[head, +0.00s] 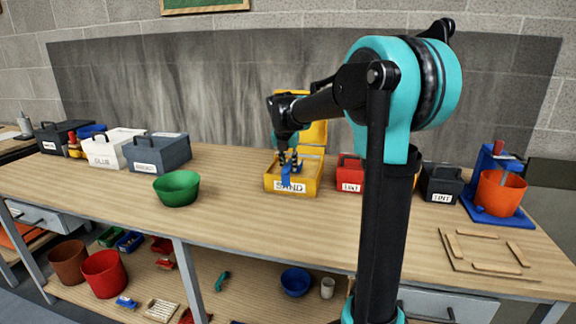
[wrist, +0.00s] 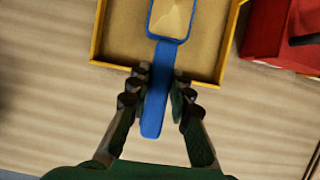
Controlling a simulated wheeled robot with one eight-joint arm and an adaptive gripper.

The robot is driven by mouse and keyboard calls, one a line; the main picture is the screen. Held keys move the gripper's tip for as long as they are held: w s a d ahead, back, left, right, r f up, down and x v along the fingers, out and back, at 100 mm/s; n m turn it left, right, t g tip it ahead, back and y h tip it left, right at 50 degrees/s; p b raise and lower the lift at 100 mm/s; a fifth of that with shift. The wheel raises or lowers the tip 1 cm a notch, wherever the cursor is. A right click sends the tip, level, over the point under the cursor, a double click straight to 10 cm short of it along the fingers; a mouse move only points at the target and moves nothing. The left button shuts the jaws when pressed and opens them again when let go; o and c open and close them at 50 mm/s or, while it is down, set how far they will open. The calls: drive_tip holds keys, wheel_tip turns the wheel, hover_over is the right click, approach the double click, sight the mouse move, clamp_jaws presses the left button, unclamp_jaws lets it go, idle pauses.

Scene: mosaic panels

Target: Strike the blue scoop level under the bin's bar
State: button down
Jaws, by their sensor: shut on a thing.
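The yellow bin (head: 305,186), labelled SAND, stands on the bench with its lid raised at the back. In the wrist view its yellow rim (wrist: 98,32) frames a bed of sand (wrist: 207,50). The blue scoop (head: 286,177) is over the bin; in the wrist view its handle (wrist: 156,92) runs between my fingers and its bowl (wrist: 171,18) holds heaped sand. My gripper (head: 290,160) is shut on the handle, pointing down at the bin; it also shows in the wrist view (wrist: 159,88). I cannot make out the bin's bar in either view.
A green bowl (head: 177,188) stands left of the bin. A red box (head: 350,174) is close on its right, with a dark box (head: 441,184) and an orange bucket (head: 499,193) farther right. Bench top in front of the bin is clear.

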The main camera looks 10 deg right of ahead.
drive_tip(key=shift+w, duration=0.1)
drive_tip(key=shift+w+d+r, duration=0.1)
drive_tip(key=shift+w+d, duration=0.35)
drive_tip(key=shift+w, duration=0.6)
drive_tip(key=shift+w+d+f, duration=0.1)
drive_tip(key=shift+w+d, duration=0.35)
drive_tip(key=shift+w, duration=0.65)
drive_tip(key=shift+w+d+r, duration=0.1)
drive_tip(key=shift+w+d, duration=0.35)
drive_tip(key=shift+w, duration=0.6)
drive_tip(key=shift+s+a, duration=0.45)
drive_tip(key=shift+s, duration=0.65)
drive_tip(key=shift+s+a, duration=0.45)
drive_tip(key=shift+s, duration=0.65)
drive_tip(key=shift+s+a, duration=0.45)
drive_tip(key=shift+s, duration=0.65)
drive_tip(key=shift+r, duration=2.4)
drive_tip(key=shift+w+d+f+t+h, duration=0.15)
drive_tip(key=shift+f+t, duration=0.4)
drive_tip(key=shift+f, duration=0.55)
drive_tip(key=shift+w+f+t+h, duration=0.25)
drive_tip(key=shift+f+t, duration=0.3)
drive_tip(key=shift+f, duration=0.55)
drive_tip(key=shift+w, duration=0.15)
